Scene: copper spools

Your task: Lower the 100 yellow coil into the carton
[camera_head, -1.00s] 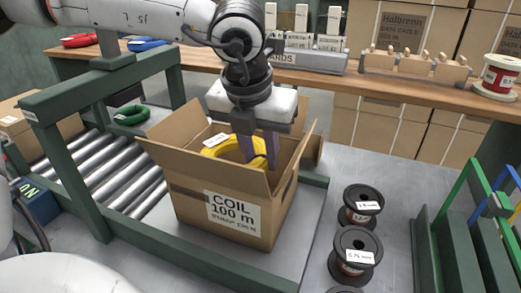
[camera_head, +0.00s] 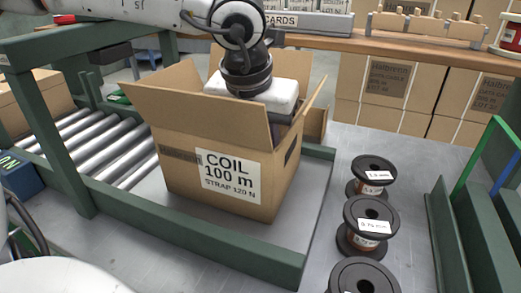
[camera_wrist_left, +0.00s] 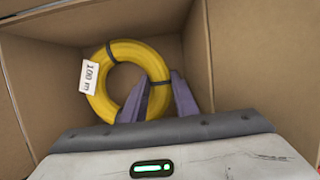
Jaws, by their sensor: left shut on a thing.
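The open carton (camera_head: 180,180), labelled COIL 100 m, stands on the grey bench with its flaps up. My left gripper, its white body (camera_head: 262,95) showing above the rim, reaches down into the carton; its fingers are hidden by the front wall and flap in the head view. In the left wrist view the yellow coil (camera_wrist_left: 100,107) with a 100 m tag is inside the carton walls. The purple-grey fingers of my left gripper (camera_wrist_left: 152,100) are shut on the coil's near right side. I cannot tell whether the coil touches the carton's floor. My right gripper is not in view.
Several black wire spools (camera_head: 372,226) stand in a row right of the carton. A green rack (camera_head: 470,240) is at far right. A roller conveyor (camera_head: 105,150) lies left, under a green frame (camera_head: 75,150). A wooden shelf (camera_head: 400,45) runs behind.

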